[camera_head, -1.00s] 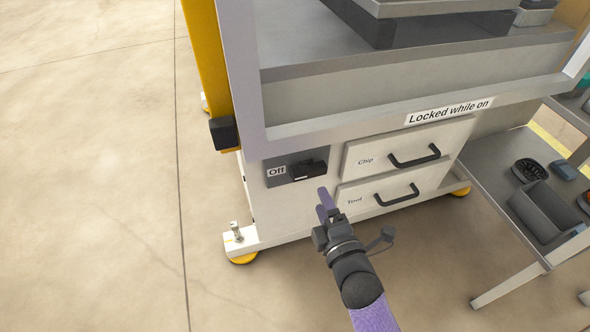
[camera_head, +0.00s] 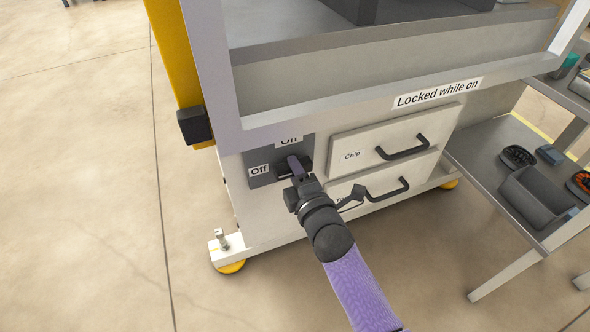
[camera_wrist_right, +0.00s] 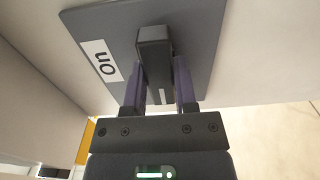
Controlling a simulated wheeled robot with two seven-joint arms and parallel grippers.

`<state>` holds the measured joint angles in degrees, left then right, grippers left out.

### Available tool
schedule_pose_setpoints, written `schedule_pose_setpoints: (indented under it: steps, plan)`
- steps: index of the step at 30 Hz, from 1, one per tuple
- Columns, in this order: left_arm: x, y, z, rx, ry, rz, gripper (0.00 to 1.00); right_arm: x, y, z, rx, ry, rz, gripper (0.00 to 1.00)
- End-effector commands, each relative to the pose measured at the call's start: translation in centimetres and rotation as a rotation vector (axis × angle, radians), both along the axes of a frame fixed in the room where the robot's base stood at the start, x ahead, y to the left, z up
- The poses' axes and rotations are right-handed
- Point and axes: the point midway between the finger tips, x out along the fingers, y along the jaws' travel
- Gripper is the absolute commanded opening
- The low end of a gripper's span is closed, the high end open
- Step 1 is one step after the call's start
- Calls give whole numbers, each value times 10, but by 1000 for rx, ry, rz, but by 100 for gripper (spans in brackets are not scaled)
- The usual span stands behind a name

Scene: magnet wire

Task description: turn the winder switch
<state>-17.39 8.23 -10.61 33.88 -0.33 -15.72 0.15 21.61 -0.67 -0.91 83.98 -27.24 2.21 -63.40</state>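The winder switch is a dark grey plate with a black handle on the machine's front, left of the drawers. Its "Off" label (camera_head: 259,171) is left of the handle, and its "On" label (camera_head: 289,140) is above. In the right wrist view the black handle (camera_wrist_right: 155,60) lies between the two purple fingers of my right gripper (camera_wrist_right: 160,85). One finger is on each side; I cannot tell whether they touch it. In the head view my right gripper (camera_head: 296,167) covers much of the handle, which appears to lie roughly sideways. My left gripper is out of view.
Two drawers, "Chip" (camera_head: 390,150) and a partly hidden lower one, are shut right of the switch. A yellow post (camera_head: 178,60) stands left of the machine. A grey side table (camera_head: 490,150) with a bin is at the right. The floor at left is clear.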

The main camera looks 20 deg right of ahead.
Motion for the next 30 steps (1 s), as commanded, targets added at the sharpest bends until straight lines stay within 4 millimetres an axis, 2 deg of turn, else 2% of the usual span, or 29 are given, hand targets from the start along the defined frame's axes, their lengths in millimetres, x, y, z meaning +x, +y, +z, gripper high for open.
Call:
schedule_pose_setpoints:
  steps: [1,2,3,14,20,30]
  plan:
    - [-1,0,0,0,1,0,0,0,0,0,0,0,0,7]
    - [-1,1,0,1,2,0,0,0,0,0,0,0,0,1]
    - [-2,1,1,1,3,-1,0,0,0,0,0,0,0,0]
    - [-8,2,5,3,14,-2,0,0,0,0,39,2,0,0]
    - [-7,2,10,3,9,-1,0,0,0,1,154,6,0,0]
    - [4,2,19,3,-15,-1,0,0,0,1,468,17,0,0]
